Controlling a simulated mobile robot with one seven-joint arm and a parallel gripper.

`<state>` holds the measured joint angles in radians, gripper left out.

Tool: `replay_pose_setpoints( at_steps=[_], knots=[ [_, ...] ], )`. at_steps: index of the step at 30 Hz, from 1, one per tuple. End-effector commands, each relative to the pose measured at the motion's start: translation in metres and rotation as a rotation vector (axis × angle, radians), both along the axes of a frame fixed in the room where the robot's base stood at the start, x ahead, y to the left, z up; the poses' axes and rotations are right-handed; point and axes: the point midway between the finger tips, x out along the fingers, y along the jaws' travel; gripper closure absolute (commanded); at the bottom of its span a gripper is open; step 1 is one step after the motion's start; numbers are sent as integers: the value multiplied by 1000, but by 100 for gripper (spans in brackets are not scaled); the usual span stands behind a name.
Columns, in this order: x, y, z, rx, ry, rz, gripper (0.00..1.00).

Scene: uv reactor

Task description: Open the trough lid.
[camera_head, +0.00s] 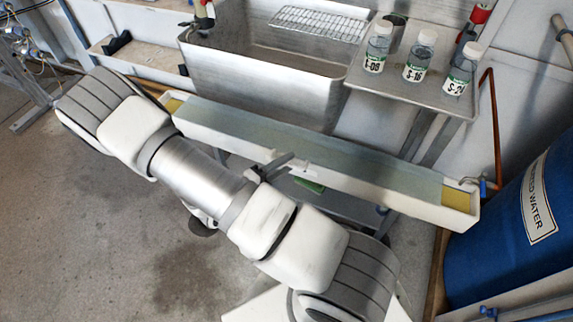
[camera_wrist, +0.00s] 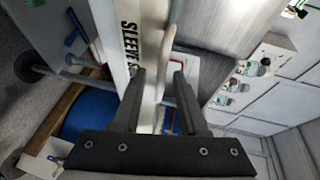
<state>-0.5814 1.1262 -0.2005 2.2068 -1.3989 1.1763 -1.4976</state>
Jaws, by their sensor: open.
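The trough (camera_head: 370,188) is a long, narrow, pale box lying slantwise across the head view. Its flat grey-green lid (camera_head: 270,140) lies over most of its length, with yellowish ends showing at both sides. In the head view my arm hides most of the gripper, by the middle of the trough's front side.
A metal sink (camera_head: 250,75) stands behind the trough. A steel shelf (camera_head: 410,90) with labelled bottles (camera_head: 418,60) stands at the back right. A blue drum (camera_head: 510,240) stands close to the trough's right end. Bare floor (camera_head: 80,210) lies at the left.

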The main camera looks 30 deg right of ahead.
Motion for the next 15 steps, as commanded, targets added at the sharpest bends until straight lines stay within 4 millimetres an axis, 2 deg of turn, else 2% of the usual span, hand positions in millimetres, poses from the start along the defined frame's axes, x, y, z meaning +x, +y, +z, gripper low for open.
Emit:
replay_pose_setpoints(
  at_steps=[4,11,15],
  knots=[
    [2,-7,-1,0,1,0,58],
    [2,-8,-1,0,1,0,58],
    [2,-7,-1,0,1,0,79]
  ],
)
